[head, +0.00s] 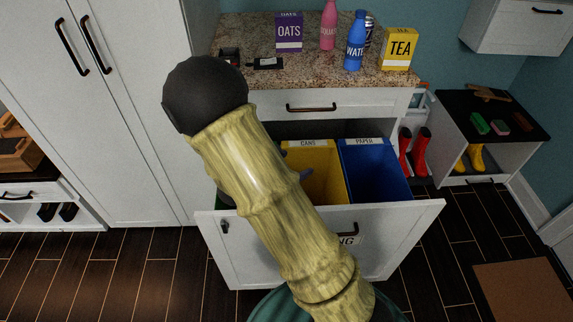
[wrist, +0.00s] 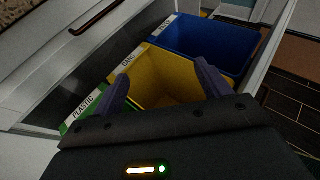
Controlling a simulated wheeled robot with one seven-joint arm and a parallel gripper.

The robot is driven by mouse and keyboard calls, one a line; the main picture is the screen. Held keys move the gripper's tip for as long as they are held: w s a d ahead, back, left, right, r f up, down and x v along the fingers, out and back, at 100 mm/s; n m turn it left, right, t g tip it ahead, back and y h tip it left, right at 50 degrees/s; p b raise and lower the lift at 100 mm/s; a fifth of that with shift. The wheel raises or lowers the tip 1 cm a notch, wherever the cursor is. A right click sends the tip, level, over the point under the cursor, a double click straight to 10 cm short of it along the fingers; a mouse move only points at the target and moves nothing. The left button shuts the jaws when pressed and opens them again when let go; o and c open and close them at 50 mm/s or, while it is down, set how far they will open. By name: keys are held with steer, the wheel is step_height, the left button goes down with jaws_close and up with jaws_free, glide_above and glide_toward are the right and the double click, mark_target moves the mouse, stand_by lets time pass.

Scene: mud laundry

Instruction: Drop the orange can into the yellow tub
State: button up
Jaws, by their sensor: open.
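The yellow tub (head: 324,172), labelled CANS, sits in the pulled-out drawer between two other tubs. It also shows in the wrist view (wrist: 155,68), straight ahead of my gripper. My gripper (wrist: 163,75) is open over the yellow tub, its two dark fingers apart with nothing visible between them. In the head view my arm hides most of the gripper and the left part of the tub. I do not see an orange can in either view. The part of the tub's inside behind the gripper body is hidden.
A blue PAPER tub (head: 373,170) stands right of the yellow one; a green PLASTIC tub (wrist: 75,125) is left. The drawer front (head: 405,229) stands out from the cabinet. Above, the counter (head: 330,72) holds an oats box (head: 289,33), bottles and a tea box (head: 398,49).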

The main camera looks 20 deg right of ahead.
steer(key=shift+v, duration=1.25)
steer(key=s+m+g+y, duration=0.75)
steer(key=s+m, duration=0.65)
steer(key=m, duration=0.2)
steer(key=a+r+m+t+y+p, duration=0.1)
steer(key=r+m+t+y+p, duration=0.1)
steer(key=r+p, duration=0.7)
steer(key=a+r+m+t+y+p, duration=0.1)
steer(key=a+r+m+y+p, duration=0.1)
steer(key=r+m+p, duration=0.3)
step_height(320, 180, up, 9)
steer(key=w+p, duration=0.1)
steer(key=p, duration=0.3)
steer(key=shift+m+t, duration=0.3)
steer(key=shift+t, duration=0.05)
